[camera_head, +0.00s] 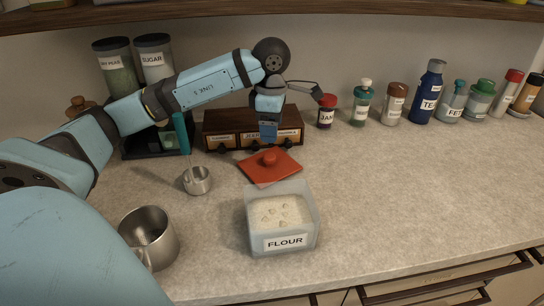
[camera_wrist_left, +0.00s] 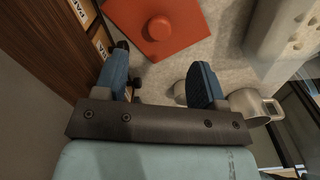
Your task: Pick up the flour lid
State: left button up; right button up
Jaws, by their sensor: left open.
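The flour lid (camera_head: 269,166) is a flat red square with a round red knob, lying on the counter behind the flour container (camera_head: 282,222). The container is pale, open on top, filled with white flour and labelled FLOUR. My left gripper (camera_head: 268,133) is above and just behind the lid, in front of the drawer box. In the left wrist view the lid (camera_wrist_left: 158,28) lies beyond the fingertips, and the gripper (camera_wrist_left: 160,82) is open with nothing between its fingers. My right gripper is not in view.
A wooden drawer box (camera_head: 226,130) stands close behind the gripper. A small metal cup (camera_head: 197,180) and a metal mug (camera_head: 149,238) stand to the left. Several jars and bottles, including a blue TEA bottle (camera_head: 428,92), line the back wall. The counter at right (camera_head: 420,180) is clear.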

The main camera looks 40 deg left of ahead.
aim_at(269, 156)
pick_arm(q)
notch_tip(269, 156, down, 3)
jog(key=shift+f, duration=0.75)
jog(key=f, duration=0.5)
jog(key=shift+s+a+f+b, duration=0.15)
jog(key=shift+a+b, duration=0.1)
jog(key=shift+b, duration=0.15)
jog(key=c, duration=1)
jog(key=shift+c, duration=0.2)
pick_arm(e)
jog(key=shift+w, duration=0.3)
